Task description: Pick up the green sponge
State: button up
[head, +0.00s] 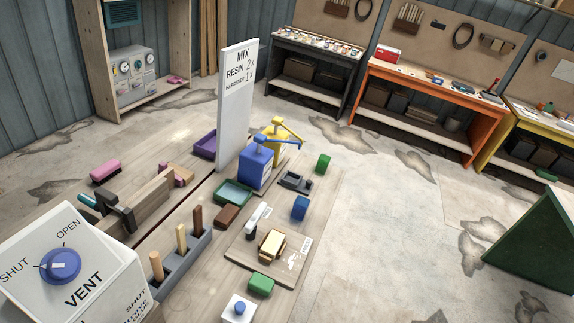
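Two small green blocks lie on the wooden table; I cannot tell which is the sponge. One green block (261,285) is at the near edge, beside the wooden board and behind a white box with a blue button. The other green block (323,162) is at the far right, beyond the black tray. A shallow green tray (233,193) sits left of the blue pump. My gripper does not show in the head view.
A white VENT box (75,265) with a blue knob fills the lower left. A tall white MIX sign (236,105) and a blue pump (257,168) stand on the table. A blue block (300,208) is near its right side.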

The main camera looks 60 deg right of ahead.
aim_at(262, 285)
jog(key=z, duration=0.4)
jog(key=k, duration=1.05)
jog(key=z, duration=0.35)
jog(key=i, duration=0.8)
jog(key=z, duration=0.2)
